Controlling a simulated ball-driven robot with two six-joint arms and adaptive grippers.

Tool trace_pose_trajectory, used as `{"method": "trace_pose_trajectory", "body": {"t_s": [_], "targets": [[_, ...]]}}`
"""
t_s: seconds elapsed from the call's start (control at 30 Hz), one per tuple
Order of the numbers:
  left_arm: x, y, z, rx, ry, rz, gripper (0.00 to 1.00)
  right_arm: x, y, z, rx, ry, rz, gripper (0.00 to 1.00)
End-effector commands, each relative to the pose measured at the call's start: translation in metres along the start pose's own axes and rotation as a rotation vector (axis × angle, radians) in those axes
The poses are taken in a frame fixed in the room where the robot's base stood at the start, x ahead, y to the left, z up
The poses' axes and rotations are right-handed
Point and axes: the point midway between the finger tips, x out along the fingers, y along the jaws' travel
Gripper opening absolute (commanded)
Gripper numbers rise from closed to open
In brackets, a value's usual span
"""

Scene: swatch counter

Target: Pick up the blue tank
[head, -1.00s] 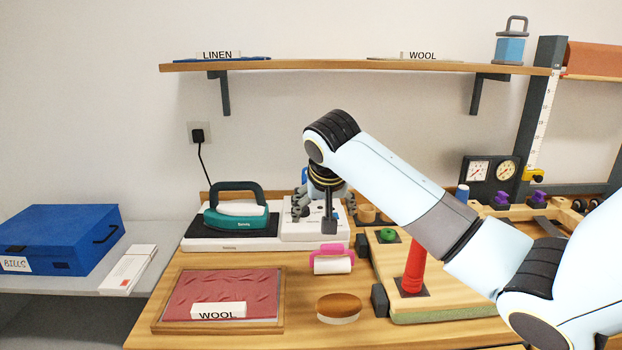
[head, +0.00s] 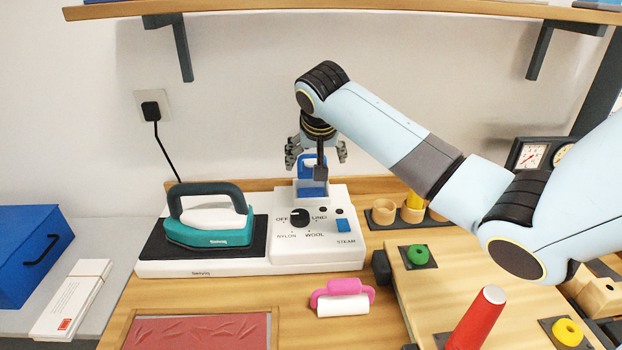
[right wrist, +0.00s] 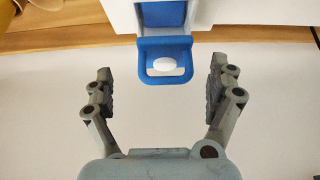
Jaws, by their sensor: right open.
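The blue tank (head: 309,187) sits in the back of the white iron station (head: 330,224), with its blue loop handle (head: 305,162) standing up. My right gripper (head: 316,157) is above the tank, pointing down and partly hiding it. In the right wrist view the tank's handle (right wrist: 165,65) lies ahead, between the two open fingers of the gripper (right wrist: 162,92) and a little beyond their tips. The fingers stand apart from the handle on both sides. My left gripper is not in view.
A teal iron (head: 210,222) rests on the black pad left of the control panel. A pink-handled roller (head: 342,288) lies in front. A red cone (head: 478,318) and a green knob (head: 419,253) stand on the board at right. A shelf (head: 350,10) runs above.

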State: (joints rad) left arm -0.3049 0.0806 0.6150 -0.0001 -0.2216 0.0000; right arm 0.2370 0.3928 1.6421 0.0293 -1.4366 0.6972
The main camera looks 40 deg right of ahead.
Motion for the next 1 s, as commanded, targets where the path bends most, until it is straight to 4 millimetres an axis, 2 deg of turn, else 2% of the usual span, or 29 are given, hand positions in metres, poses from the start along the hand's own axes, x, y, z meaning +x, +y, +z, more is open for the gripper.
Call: {"method": "trace_pose_trajectory", "body": {"t_s": [0.1,0.23,0.6,0.87,1.0], "targets": [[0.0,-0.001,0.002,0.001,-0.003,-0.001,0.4,0.016,-0.001,-0.001,0.0,0.0,0.0,0.9],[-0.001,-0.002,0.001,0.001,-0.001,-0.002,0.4,0.025,-0.001,-0.001,0.0,0.0,0.0,0.9],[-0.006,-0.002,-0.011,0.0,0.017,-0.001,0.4,0.071,-0.006,-0.001,0.0,0.0,0.0,0.9],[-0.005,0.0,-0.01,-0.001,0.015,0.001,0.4,0.074,-0.006,-0.001,-0.001,0.001,-0.001,0.9],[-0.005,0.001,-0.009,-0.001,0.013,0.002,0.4,0.074,-0.006,-0.001,-0.001,0.001,-0.001,0.75]]}}
